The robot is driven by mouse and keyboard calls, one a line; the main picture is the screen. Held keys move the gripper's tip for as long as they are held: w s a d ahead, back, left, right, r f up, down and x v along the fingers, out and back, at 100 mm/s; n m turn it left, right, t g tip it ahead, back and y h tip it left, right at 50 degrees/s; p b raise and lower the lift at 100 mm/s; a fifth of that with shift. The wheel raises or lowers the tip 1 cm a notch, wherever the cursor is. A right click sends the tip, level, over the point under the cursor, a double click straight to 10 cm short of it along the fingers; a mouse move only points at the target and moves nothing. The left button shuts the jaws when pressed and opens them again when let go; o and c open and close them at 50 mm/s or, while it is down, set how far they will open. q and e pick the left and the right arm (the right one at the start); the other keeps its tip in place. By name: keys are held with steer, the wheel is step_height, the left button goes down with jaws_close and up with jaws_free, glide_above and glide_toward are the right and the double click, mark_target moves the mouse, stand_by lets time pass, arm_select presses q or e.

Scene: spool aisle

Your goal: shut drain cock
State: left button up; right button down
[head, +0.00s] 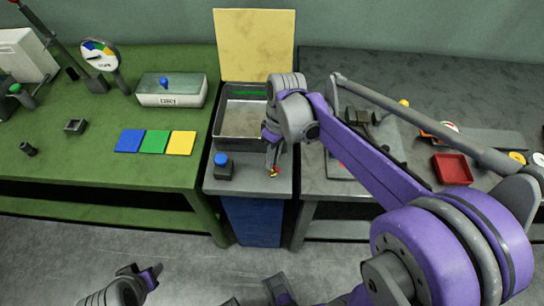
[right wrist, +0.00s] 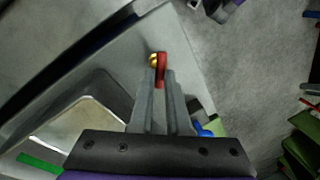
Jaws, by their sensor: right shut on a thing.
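The drain cock has a red lever (right wrist: 160,70) and a brass body (right wrist: 152,60), which sits just left of the lever in the right wrist view. In the head view the cock (head: 274,172) shows small and partly hidden, at the front right of the narrow grey stand, below the basin (head: 222,125). My right gripper (right wrist: 160,90) is shut on the red lever, the lever lying between its fingertips. It also shows in the head view (head: 273,160), reaching down past the basin's right side. Part of my left arm shows at the bottom left of the head view; its fingers are not clear.
A blue-knobbed block (head: 223,172) stands left of the cock. A yellow panel (head: 254,45) rises behind the basin. The green bench (head: 80,165) holds coloured squares and a lidded box (head: 171,98). A red tray (head: 452,168) lies on the right bench. The front floor is clear.

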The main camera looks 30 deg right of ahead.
steer(key=m, duration=0.2)
steer(key=m+t, duration=0.1)
steer(key=m, duration=0.2)
steer(key=shift+s+d+m+p, duration=0.15)
steer(key=shift+m+p, duration=0.15)
steer(key=shift+p, duration=0.05)
steer(key=m+t, duration=0.1)
steer(key=m, duration=0.4)
steer(key=shift+s, duration=0.1)
steer(key=c, duration=0.9)
jaws_free()
steer(key=p+v, duration=0.1)
steer(key=v, duration=1)
steer(key=shift+p, duration=0.4)
steer(key=shift+s+f, duration=0.1)
